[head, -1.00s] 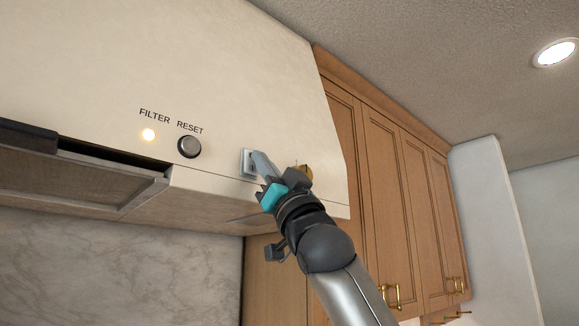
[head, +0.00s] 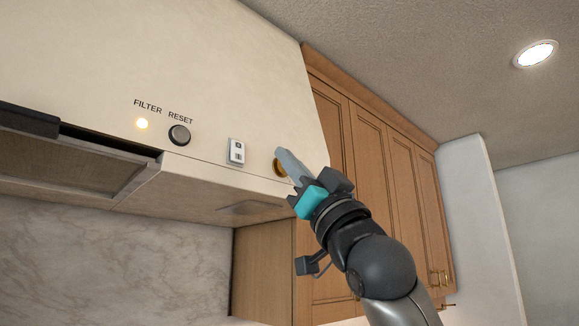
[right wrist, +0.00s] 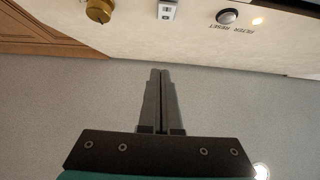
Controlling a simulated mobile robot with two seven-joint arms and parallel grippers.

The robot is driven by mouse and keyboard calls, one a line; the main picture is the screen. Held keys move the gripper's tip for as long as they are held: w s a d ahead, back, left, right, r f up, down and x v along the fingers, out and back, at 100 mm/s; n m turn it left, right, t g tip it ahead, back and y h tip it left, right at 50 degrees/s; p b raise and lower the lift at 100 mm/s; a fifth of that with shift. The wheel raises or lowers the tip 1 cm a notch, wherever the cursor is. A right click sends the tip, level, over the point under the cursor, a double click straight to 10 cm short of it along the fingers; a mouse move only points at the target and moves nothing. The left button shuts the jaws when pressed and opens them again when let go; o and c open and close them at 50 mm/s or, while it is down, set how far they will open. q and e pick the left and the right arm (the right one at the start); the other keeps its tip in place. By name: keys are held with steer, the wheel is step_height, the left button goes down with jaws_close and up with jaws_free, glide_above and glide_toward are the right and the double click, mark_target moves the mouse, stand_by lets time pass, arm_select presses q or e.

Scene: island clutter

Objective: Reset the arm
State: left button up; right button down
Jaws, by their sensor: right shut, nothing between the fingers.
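My right gripper (head: 284,156) is shut and empty in the head view, near the right end of the cream range hood (head: 200,60). In that view it partly hides a brass knob (head: 279,168) on the hood. A white switch plate (head: 236,151) sits left of the gripper. A dark round RESET button (head: 179,135) and a lit yellow FILTER light (head: 142,123) are further left. My left gripper is not in view.
Wooden cabinets (head: 375,150) stand to the right of the hood, behind my arm. A dark metal filter panel (head: 70,165) is under the hood at left. A marble wall (head: 110,260) lies below. The ceiling (head: 420,60) is clear apart from a round lamp (head: 536,54).

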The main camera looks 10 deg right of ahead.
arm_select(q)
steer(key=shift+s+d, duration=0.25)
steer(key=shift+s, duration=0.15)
